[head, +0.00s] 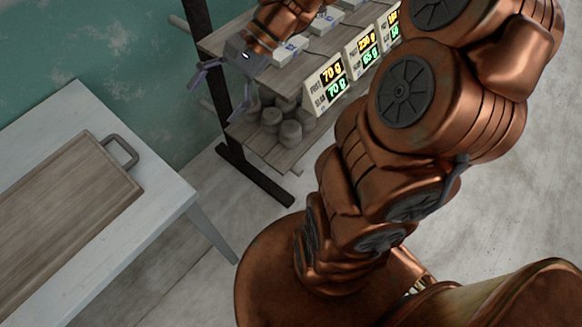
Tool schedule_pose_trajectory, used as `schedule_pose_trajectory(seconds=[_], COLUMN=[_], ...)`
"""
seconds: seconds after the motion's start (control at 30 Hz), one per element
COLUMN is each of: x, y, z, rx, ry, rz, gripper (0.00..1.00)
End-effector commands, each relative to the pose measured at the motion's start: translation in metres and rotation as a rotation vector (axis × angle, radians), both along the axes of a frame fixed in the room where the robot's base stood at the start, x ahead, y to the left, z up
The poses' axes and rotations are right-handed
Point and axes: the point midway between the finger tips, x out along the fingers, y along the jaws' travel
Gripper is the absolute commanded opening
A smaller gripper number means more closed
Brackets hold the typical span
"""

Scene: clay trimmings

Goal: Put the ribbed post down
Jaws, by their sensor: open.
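My gripper (212,103) is at the upper left, beside the shelf rack's dark upright, with its two thin fingers spread apart. I see nothing held between the fingers. No ribbed post can be picked out in this view. Several grey, stubby, round lumps (290,134) stand close together on the rack's lower wooden shelf, below and right of my gripper. They are too small and dark to tell whether any is ribbed.
A pale table (172,192) at left bears a wooden board (75,205) with a grey handle. Floor between them is clear.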

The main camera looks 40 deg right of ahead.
Motion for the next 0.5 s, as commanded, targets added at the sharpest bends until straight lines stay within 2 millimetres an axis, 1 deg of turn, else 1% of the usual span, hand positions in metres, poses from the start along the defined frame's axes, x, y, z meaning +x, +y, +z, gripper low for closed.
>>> schedule_pose_trajectory(seconds=[0.03, 0.1, 0.23, 0.3, 0.37, 0.5], x=[-0.017, -0.038, -0.078, -0.098, -0.113, -0.147], y=[0.012, 0.022, 0.029, 0.028, 0.025, 0.009], z=[-0.003, -0.011, -0.023, -0.029, -0.034, -0.043], rx=[-0.056, -0.136, -0.277, -0.353, -0.415, -0.555], ry=[-0.021, -0.05, -0.104, -0.135, -0.16, -0.213], rz=[0.077, 0.179, 0.366, 0.463, 0.544, 0.726], gripper=[0.85, 0.85, 0.85, 0.85, 0.85, 0.85])
